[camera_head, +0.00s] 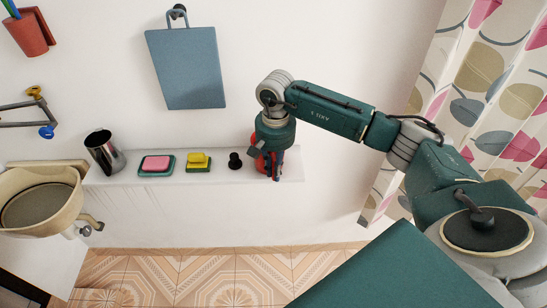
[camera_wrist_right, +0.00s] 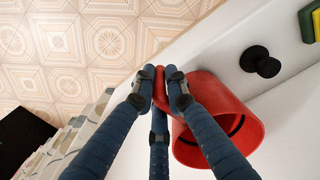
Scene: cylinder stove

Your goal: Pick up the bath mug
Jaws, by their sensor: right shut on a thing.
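The red bath mug (camera_head: 262,162) stands at the right end of the white ledge, partly hidden behind my right gripper (camera_head: 274,165). In the right wrist view the mug (camera_wrist_right: 228,92) lies to the right of the fingers, with its open rim and dark inside showing. The blue fingers of my right gripper (camera_wrist_right: 159,90) are closed around the mug's red handle. I cannot tell whether the mug is lifted off the ledge. My left gripper is not in view.
On the ledge (camera_head: 215,179), a small black knob-like object (camera_head: 235,160) stands left of the mug. Further left are a yellow sponge (camera_head: 198,159), a pink soap (camera_head: 157,163) and a metal cup (camera_head: 103,152). A basin (camera_head: 40,190) is at far left, a patterned curtain (camera_head: 490,85) at right.

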